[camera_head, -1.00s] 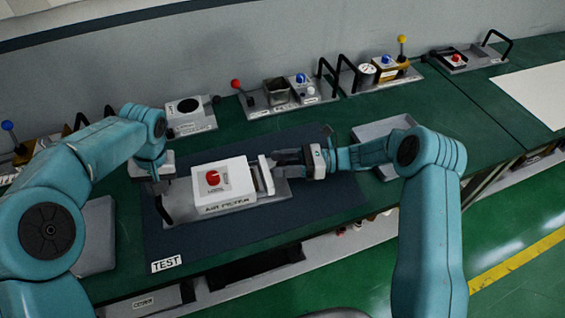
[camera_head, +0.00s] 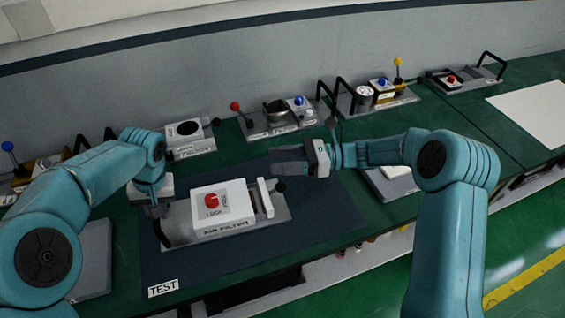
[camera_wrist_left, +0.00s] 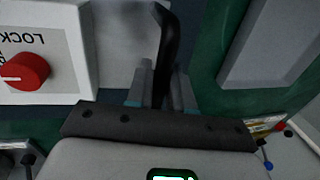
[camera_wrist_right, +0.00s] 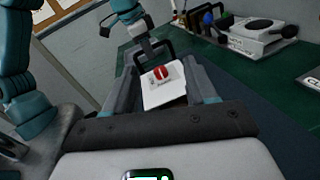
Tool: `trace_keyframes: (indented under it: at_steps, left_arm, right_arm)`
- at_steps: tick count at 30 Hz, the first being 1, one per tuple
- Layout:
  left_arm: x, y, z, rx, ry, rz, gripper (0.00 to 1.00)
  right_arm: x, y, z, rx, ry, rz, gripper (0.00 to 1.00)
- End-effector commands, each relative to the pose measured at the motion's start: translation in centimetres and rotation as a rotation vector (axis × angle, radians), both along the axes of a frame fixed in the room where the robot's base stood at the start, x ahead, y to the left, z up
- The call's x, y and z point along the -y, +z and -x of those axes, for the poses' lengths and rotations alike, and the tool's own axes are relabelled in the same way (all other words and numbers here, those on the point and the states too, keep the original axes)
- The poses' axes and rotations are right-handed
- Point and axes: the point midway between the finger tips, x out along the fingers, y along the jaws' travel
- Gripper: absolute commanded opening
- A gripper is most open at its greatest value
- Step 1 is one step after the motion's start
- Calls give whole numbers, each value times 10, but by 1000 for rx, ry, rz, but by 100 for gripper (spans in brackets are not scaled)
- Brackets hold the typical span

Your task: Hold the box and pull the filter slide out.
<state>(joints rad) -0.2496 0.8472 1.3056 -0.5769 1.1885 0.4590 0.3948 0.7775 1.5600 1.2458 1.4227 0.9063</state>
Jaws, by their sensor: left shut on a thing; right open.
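The white box (camera_head: 222,220), labelled AIR FILTER, sits on a grey base plate (camera_head: 180,232) on the dark mat. Its red knob (camera_head: 212,201) also shows in the left wrist view (camera_wrist_left: 24,71), beside LOCK lettering. The filter slide's pale upright front bar (camera_head: 265,198) stands at the box's right side, with a narrow gap between. My left gripper (camera_head: 158,213) is shut on the plate's black handle (camera_wrist_left: 170,50), left of the box. My right gripper (camera_head: 276,161) is open and empty, behind and above the slide, apart from it. The right wrist view shows the box (camera_wrist_right: 160,93) between its fingers.
Stations with levers and handles (camera_head: 275,118) line the back of the green bench. A grey tray (camera_head: 385,185) lies right of the mat, partly behind my right arm. The dark mat (camera_head: 330,212) is clear right of the plate.

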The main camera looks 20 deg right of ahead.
Motion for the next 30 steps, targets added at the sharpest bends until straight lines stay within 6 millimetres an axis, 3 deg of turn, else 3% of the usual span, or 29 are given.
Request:
trace_keyframes:
  at_steps: [7, 13, 17, 21, 25, 30]
  left_arm:
    - [-1, -3, 1, -7, 0, -1, 0]
    - [-1, -3, 1, -7, 0, -1, 0]
    - [-1, -3, 1, -7, 0, -1, 0]
    - [-1, -3, 1, -7, 0, -1, 0]
    - [-1, -3, 1, -7, 0, -1, 0]
    - [0, -3, 1, -7, 0, -1, 0]
  right_arm:
    - [0, -1, 1, 100, 5, 25, 57]
    - [6, -3, 7, 557, 84, 171, 57]
    - [27, -18, 9, 881, 147, 281, 57]
    - [64, -44, 14, 1134, 207, 389, 57]
    - [103, -73, 19, 1150, 206, 454, 57]
    - [103, -82, 21, 1126, 185, 456, 57]
